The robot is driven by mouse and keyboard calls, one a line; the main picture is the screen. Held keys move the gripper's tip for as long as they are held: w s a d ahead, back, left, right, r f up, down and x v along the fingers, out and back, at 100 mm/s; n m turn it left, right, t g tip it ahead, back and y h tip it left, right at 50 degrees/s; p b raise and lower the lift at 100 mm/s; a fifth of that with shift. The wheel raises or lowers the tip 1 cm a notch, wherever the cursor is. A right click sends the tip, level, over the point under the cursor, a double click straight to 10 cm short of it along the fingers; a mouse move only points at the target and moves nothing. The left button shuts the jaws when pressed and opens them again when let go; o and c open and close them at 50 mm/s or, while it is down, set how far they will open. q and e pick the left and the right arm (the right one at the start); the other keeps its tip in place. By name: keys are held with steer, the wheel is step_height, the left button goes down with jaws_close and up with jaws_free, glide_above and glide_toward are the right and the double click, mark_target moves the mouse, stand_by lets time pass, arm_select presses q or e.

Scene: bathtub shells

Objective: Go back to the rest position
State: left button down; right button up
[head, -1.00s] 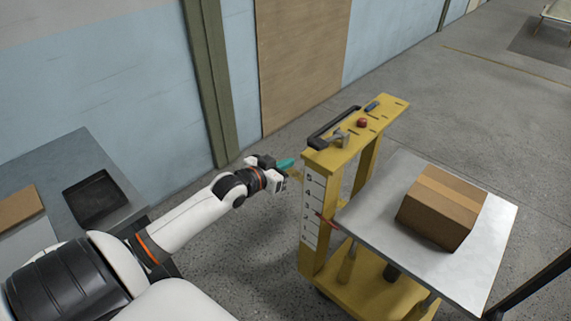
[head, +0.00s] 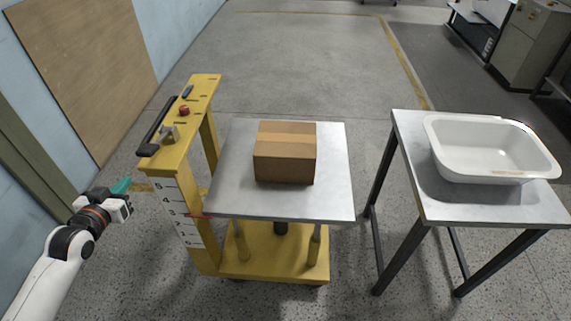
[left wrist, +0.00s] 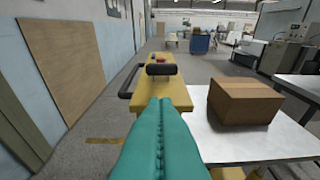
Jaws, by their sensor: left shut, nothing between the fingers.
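My left gripper (head: 121,188), with teal fingers, is at the left of the head view, just left of the yellow lift cart's post. Its fingers are pressed together with nothing between them. The left wrist view shows the shut teal fingers (left wrist: 158,140) pointing toward the cart's yellow top (left wrist: 165,92). My right gripper is not in view.
A yellow lift cart (head: 172,160) has a grey platform (head: 285,203) bearing a cardboard box (head: 284,160). To its right, a metal table (head: 455,206) bears a white tub shell (head: 490,160). A blue wall (head: 85,130) stands at the left. Floor beyond the cart is clear.

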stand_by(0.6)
arm_select(q)
steer(key=s+f+g+y+b, duration=0.15)
steer(key=s+f, duration=0.35)
steer(key=f, duration=0.7)
steer(key=s+f+n+g, duration=0.1)
steer(key=s+f+g, duration=0.3)
steer(key=f, duration=0.7)
steer(key=s+f+g+y, duration=0.1)
steer(key=s+f, duration=0.4)
steer(key=f, duration=0.7)
steer(key=s+d+f+g, duration=0.2)
steer(key=s+d+f, duration=0.3)
steer(key=s, duration=0.5)
steer(key=s+d+f+m+g+h+b, duration=0.1)
steer(key=s+d+f+g, duration=0.2)
steer(key=s+d+f, duration=0.2)
steer(key=s+d+f+m+g, duration=0.1)
steer(key=s+d+f+g, duration=0.1)
steer(key=s+d+f, duration=0.3)
steer(key=s+f, duration=0.4)
steer(key=s, duration=0.7)
steer(key=shift+s+d+f, duration=0.2)
steer(key=shift+s+f, duration=0.1)
steer(key=shift+s, duration=0.1)
steer(key=shift+g+h, duration=0.25)
